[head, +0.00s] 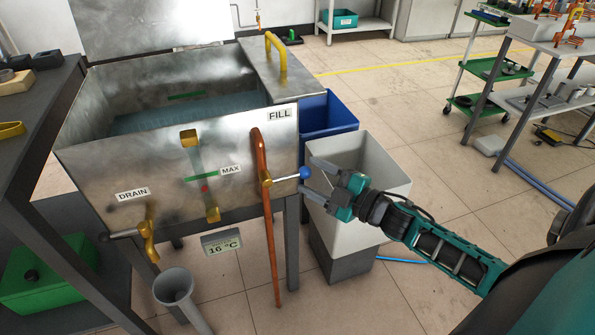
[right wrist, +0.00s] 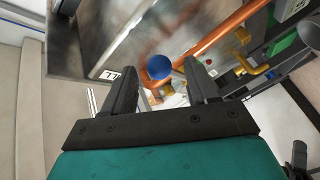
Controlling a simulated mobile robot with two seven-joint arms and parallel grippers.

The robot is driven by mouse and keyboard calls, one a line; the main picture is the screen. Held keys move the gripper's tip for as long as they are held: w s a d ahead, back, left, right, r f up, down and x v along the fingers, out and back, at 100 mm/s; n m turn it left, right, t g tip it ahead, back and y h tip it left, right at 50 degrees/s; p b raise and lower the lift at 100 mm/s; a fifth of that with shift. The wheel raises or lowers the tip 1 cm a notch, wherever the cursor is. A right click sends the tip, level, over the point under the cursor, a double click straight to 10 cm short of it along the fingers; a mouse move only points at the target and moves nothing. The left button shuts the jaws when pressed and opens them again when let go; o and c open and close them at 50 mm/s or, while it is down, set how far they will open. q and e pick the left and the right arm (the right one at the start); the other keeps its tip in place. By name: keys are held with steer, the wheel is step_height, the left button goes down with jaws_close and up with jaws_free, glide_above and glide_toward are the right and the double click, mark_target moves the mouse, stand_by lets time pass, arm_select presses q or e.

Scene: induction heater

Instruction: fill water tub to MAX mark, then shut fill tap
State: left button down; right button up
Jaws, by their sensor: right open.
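The metal water tub (head: 95,170) holds bluish water (head: 160,118), whose surface lies below a green line on the inner back wall. On the front, the sight gauge (head: 195,160) has a red marker (head: 205,188) a little below the green MAX mark (head: 200,178). The fill tap (head: 265,180) on the copper pipe has its lever pointing right, ending in a blue knob (head: 305,172). My right gripper (head: 309,176) is open with its fingertips around the knob; the knob (right wrist: 158,67) appears between the fingers (right wrist: 165,78) in the right wrist view. Contact is unclear. My left gripper is out of view.
The drain valve (head: 149,238) sits low on the tub front, above a grey funnel pipe (head: 174,287). A 16 °C display (head: 222,242) hangs below the tub. A white-grey bin (head: 385,160) and blue bin (head: 330,112) stand close beside my right gripper.

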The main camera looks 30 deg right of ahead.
mark_target(286, 176)
steer(key=shift+x, duration=2.45)
steer(key=shift+c, duration=0.2)
jaws_close()
